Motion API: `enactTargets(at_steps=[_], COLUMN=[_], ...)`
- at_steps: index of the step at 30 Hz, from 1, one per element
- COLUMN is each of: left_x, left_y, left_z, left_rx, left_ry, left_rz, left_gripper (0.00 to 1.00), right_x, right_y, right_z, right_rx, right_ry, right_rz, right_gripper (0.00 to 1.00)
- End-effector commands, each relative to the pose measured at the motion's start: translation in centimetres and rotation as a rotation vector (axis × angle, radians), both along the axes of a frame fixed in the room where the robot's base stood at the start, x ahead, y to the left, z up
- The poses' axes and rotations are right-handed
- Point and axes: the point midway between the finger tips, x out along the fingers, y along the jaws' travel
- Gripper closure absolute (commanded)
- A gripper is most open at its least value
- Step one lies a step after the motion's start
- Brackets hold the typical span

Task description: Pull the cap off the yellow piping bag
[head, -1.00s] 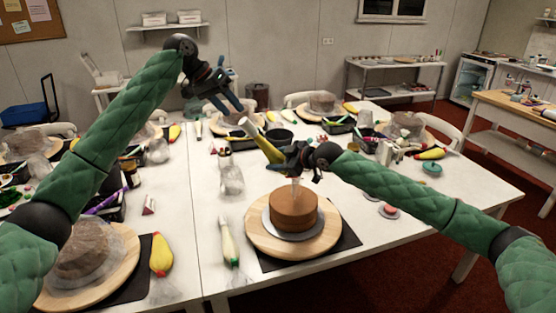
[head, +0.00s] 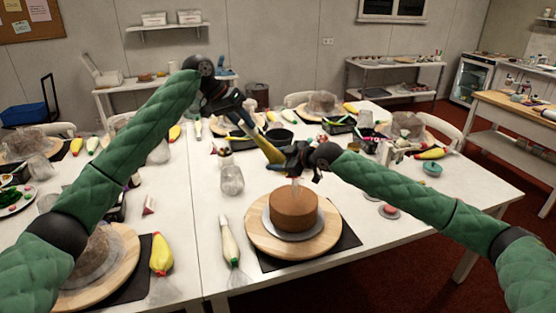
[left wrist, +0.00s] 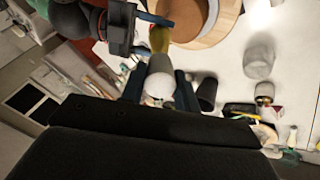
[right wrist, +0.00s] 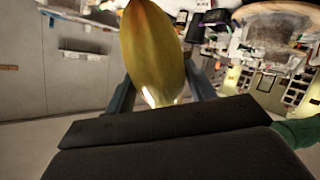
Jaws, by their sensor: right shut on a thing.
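The yellow piping bag (head: 268,147) is held tilted in the air above the table, its capped end up and to the left. My right gripper (head: 285,156) is shut on it; the bag fills the middle of the right wrist view (right wrist: 153,50). The pale cap (left wrist: 160,78) shows in the left wrist view, at the end of the yellow bag (left wrist: 159,38). My left gripper (left wrist: 159,90) is open, with a finger on each side of the cap and small gaps visible. In the head view my left gripper (head: 247,120) mostly hides the cap.
A brown cake (head: 294,207) on a wooden turntable (head: 262,240) stands below my right gripper. A white piping bag (head: 229,240) lies left of it. Other bags, bowls and wrapped cakes crowd the table around. The air around both grippers is clear.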

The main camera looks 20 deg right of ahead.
Motion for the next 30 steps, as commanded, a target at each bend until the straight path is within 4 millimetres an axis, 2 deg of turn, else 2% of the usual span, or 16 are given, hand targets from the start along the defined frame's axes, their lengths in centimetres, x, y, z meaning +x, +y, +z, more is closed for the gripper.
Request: enactTargets(at_steps=[1, 3, 6, 7, 8, 30], left_x=[0.0, 0.0, 0.0, 0.0, 0.0, 0.1], left_y=[0.0, 0.0, 0.0, 0.0, 0.0, 1.7], left_z=[0.0, 0.0, 0.0, 0.0, 0.0, 2.5], left_rx=[0.0, 0.0, 0.0, 0.0, 0.0, 0.0], left_ry=[0.0, 0.0, 0.0, 0.0, 0.0, -0.001], left_rz=[0.0, 0.0, 0.0, 0.0, 0.0, 0.001], left_gripper=[0.8, 0.92, 0.92, 0.92, 0.92, 0.92], right_x=[0.0, 0.0, 0.0, 0.0, 0.0, 0.0], right_y=[0.0, 0.0, 0.0, 0.0, 0.0, 0.0], right_z=[0.1, 0.1, 0.1, 0.1, 0.1, 0.1], right_rx=[0.001, 0.001, 0.001, 0.001, 0.001, 0.001], right_ry=[-0.001, -0.001, -0.001, -0.001, -0.001, -0.001], right_rz=[0.0, 0.0, 0.0, 0.0, 0.0, 0.0], right_gripper=[0.57, 0.57, 0.57, 0.5, 0.53, 0.53])
